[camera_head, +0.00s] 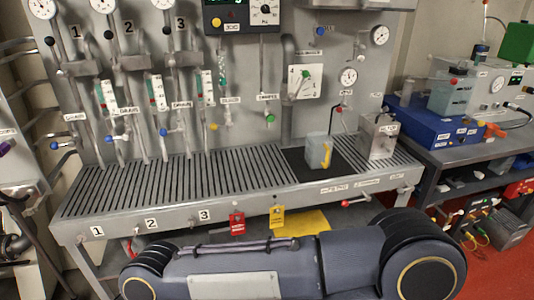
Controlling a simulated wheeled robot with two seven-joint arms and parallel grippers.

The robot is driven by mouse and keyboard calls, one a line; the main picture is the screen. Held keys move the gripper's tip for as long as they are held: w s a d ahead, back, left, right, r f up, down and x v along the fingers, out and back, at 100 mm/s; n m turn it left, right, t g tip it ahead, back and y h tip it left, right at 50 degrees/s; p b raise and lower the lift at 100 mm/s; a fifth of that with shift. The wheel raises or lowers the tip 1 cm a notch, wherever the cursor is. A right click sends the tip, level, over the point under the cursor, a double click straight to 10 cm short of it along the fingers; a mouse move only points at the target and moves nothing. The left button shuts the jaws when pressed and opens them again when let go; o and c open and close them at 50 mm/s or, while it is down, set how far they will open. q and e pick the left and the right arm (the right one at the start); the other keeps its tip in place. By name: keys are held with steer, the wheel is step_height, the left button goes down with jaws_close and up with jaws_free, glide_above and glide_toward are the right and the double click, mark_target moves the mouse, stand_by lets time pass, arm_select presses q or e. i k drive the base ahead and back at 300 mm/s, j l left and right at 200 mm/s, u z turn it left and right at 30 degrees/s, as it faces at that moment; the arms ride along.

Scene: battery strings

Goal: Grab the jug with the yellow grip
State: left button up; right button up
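The jug (315,148) is a small grey, boxy vessel with a yellow grip (327,155) on its right front side. It stands upright on a black mat (345,170) at the right part of the slatted metal bench. Nothing is holding it. Large dark arm links of mine cross the bottom of the view, in front of the bench. Neither of my grippers is in view.
A metal box (378,137) stands right of the jug. The slatted bench (180,187) is clear to the left. Gauges, valves and pipes line the panel behind. A red tag (237,223) and a yellow tag (277,217) hang at the front edge. A blue case (432,128) sits on the right table.

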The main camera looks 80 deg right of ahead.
mark_target(318, 152)
steer(key=z, duration=3.3)
steer(key=l+u, duration=0.1)
steer(key=u, duration=1)
steer(key=l+u, duration=0.85)
steer(key=l, duration=0.2)
steer(key=k+l+u, duration=0.15)
steer(key=l+u, duration=0.3)
steer(key=l, duration=0.55)
steer(key=k+l+u, duration=0.1)
steer(key=l, duration=0.45)
steer(key=k+l, duration=0.1)
steer(key=l, duration=0.5)
steer(key=k+l+u, duration=0.1)
steer(key=l, duration=0.45)
